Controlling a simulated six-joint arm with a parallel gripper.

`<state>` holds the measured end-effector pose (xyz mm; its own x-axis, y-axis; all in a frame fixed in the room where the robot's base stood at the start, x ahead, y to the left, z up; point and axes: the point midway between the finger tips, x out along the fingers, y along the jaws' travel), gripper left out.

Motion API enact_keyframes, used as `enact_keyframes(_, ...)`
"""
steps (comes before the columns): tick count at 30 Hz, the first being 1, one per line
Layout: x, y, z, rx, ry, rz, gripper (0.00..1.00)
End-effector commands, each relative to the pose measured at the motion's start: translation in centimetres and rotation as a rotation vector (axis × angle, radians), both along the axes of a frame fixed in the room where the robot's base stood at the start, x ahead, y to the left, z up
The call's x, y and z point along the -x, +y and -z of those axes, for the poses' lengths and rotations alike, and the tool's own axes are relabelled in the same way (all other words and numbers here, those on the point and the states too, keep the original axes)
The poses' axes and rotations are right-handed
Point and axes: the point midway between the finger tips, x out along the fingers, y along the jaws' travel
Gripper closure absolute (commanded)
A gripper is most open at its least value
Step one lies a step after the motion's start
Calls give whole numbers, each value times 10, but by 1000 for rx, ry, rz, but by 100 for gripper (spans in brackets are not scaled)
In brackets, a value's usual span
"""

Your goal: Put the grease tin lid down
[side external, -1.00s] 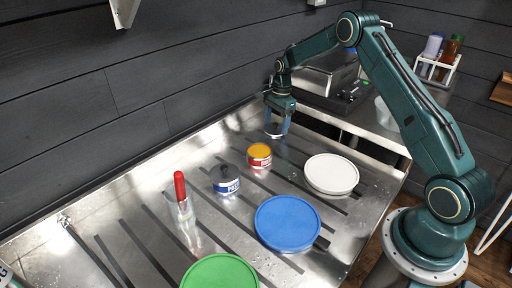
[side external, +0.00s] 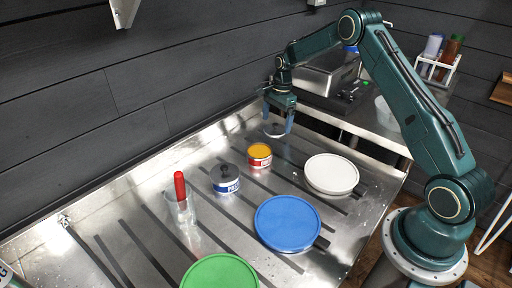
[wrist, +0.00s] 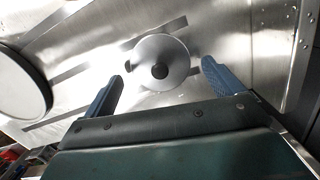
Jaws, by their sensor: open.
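The grease tin lid (wrist: 150,50) is a round grey metal disc with a black knob in the middle. It lies flat on the steel worktop, and in the side view it shows small (side external: 275,132) beneath my gripper (side external: 278,118). In the wrist view my gripper (wrist: 163,84) is open, with one blue finger on either side of the knob and clear of it. A tin with a red label and orange-yellow top (side external: 259,154) stands nearby, towards the viewer. Which tin the lid belongs to cannot be read.
A blue-labelled tin with a dark knob (side external: 226,180) stands beside the red-labelled one. White (side external: 331,174), blue (side external: 287,223) and green (side external: 220,273) round lids lie to the right and front. A red-handled tool stands in a clear glass (side external: 182,212). A dark wall (side external: 130,90) runs behind.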

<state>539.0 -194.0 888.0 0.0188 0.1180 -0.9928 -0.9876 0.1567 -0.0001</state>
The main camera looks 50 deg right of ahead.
Motion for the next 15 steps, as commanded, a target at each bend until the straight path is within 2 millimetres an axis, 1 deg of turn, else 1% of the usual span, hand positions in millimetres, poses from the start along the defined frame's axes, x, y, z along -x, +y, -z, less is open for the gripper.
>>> enact_keyframes(5,0,-3,-24,2,-4,0,7)
enact_keyframes(15,1,-10,-79,3,-5,-1,7)
